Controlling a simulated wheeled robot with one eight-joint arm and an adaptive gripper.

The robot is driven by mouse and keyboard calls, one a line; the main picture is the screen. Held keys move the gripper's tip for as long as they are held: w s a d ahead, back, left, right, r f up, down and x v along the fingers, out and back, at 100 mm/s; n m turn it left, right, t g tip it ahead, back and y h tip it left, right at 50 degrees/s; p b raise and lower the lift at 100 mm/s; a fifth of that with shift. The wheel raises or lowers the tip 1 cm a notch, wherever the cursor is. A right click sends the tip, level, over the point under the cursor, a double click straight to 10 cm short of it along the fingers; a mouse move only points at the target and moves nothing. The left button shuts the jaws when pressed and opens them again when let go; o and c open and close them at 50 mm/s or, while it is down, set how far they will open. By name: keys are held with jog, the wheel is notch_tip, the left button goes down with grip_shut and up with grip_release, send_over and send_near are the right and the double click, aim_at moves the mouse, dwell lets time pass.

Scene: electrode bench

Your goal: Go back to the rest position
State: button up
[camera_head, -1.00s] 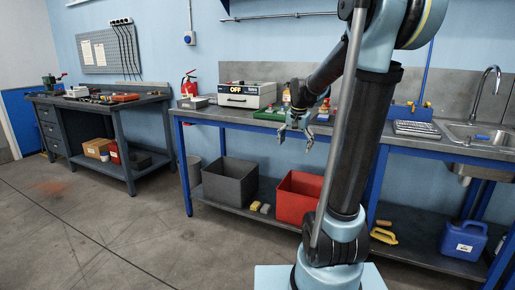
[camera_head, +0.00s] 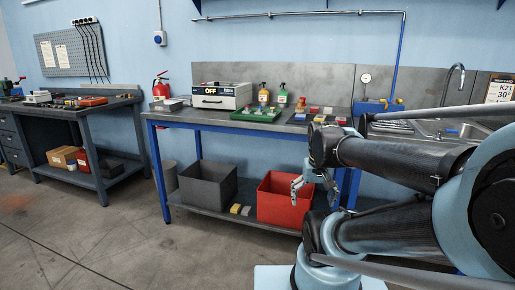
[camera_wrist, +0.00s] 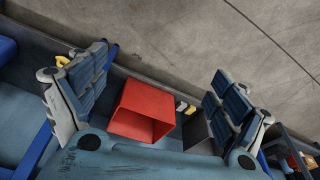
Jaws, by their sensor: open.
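My gripper (camera_head: 296,191) hangs below my folded arm in the head view, in front of the workbench and near the red bin. Its fingers point down. In the wrist view my gripper (camera_wrist: 160,95) shows two fingers spread wide apart with nothing between them but the view of the floor and the red bin beyond. It is open and empty. My arm is bent, with its thick links filling the right side of the head view.
The blue-framed workbench (camera_head: 230,128) carries an oven-like box (camera_head: 222,96), a green tray (camera_head: 256,115) and bottles. A red bin (camera_head: 283,205) and a grey bin (camera_head: 207,188) stand on its lower shelf. A second bench (camera_head: 72,112) stands left. Floor at front left is clear.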

jog(key=shift+n, duration=0.3)
jog(key=s+f, duration=0.1)
jog(key=s+d+f, duration=0.1)
jog(key=s+f, duration=0.1)
jog(key=shift+s+d, duration=0.1)
jog(key=shift+d, duration=0.15)
jog(key=shift+w+f, duration=0.2)
jog(key=shift+w, duration=0.25)
